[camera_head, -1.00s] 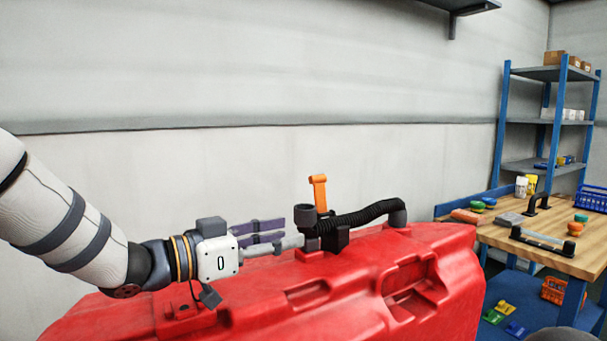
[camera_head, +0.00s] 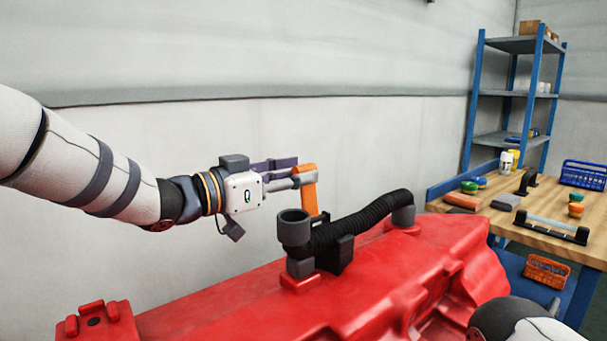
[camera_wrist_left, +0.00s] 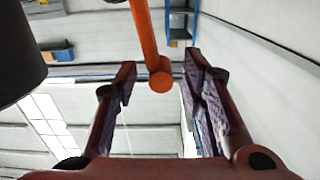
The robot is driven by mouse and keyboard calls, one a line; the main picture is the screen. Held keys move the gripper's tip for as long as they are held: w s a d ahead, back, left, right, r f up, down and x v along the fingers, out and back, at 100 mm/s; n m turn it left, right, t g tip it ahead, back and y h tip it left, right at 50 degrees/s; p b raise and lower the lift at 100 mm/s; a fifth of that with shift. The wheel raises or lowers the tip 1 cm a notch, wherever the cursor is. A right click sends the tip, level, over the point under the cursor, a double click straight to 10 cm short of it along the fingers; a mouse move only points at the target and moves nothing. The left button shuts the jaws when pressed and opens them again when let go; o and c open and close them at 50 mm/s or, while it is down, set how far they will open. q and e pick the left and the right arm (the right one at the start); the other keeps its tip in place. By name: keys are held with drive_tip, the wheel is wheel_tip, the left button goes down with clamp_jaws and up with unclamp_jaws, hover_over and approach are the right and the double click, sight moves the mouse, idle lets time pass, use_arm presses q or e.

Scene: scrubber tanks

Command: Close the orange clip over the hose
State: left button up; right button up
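The orange clip (camera_head: 307,190) stands open and nearly upright above the hose, its lower end hidden behind the fitting and hose. The black ribbed hose (camera_head: 365,220) runs from a grey cup-shaped fitting (camera_head: 294,230) to a grey elbow on the red tank (camera_head: 400,290). My left gripper (camera_head: 296,172) is level with the top of the clip, well above the hose. In the left wrist view, its two purple-padded fingers (camera_wrist_left: 160,78) are spread apart. The rounded end of the orange clip (camera_wrist_left: 160,82) lies between the fingertips, with gaps visible on both sides. My right gripper is not in view.
A wooden workbench (camera_head: 470,225) with tools and small parts stands at the right. A blue-framed shelf (camera_head: 480,100) is behind it. The pale wall (camera_head: 200,135) rises behind the tank.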

use_arm(q)
drive_tip(key=shift+x, duration=1.15)
drive_tip(key=shift+r, duration=0.1)
clamp_jaws()
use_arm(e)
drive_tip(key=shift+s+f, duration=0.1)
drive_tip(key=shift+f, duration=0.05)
